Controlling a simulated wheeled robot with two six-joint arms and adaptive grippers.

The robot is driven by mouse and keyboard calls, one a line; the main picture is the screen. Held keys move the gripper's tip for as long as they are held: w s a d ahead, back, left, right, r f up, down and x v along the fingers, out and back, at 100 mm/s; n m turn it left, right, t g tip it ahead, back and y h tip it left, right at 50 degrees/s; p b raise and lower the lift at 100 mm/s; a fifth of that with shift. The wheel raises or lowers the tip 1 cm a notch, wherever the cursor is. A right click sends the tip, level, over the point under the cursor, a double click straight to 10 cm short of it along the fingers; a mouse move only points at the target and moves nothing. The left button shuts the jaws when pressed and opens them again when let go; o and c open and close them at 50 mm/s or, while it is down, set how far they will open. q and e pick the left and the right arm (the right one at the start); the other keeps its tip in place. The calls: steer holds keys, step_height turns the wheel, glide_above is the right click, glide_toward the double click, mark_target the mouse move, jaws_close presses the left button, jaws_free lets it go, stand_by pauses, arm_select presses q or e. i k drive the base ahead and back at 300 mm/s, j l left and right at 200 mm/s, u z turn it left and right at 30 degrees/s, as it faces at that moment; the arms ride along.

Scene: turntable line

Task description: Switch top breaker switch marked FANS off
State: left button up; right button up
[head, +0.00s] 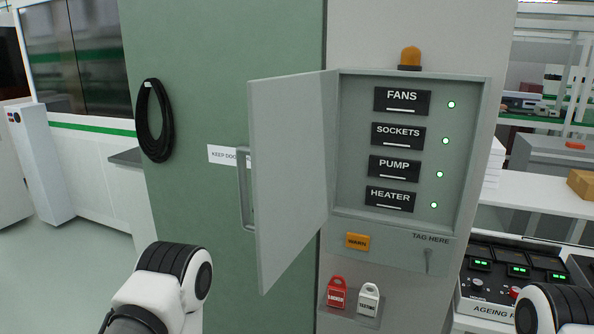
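The breaker cabinet (483,130) is on a grey column, and its door (290,160) stands open, swung out to the left with a handle on its edge. Inside, the top breaker switch marked FANS (402,101) is a black plate with a white line under the label, and a green light (451,105) glows to its right. Below it are SOCKETS (398,136), PUMP (394,168) and HEATER (390,199), each with a lit green light. Parts of my two arms show at the bottom left and bottom right. Neither gripper is in the picture.
An orange beacon (411,57) sits on top of the cabinet. A black cable coil (154,121) hangs at left. The open door juts outward.

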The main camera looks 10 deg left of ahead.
mark_target(395, 100)
steer(key=i+j+z, duration=0.1)
steer(key=j+z, duration=0.3)
steer(key=j, duration=0.6)
steer(key=j+z, duration=0.45)
steer(key=j, duration=0.55)
steer(key=k, duration=0.05)
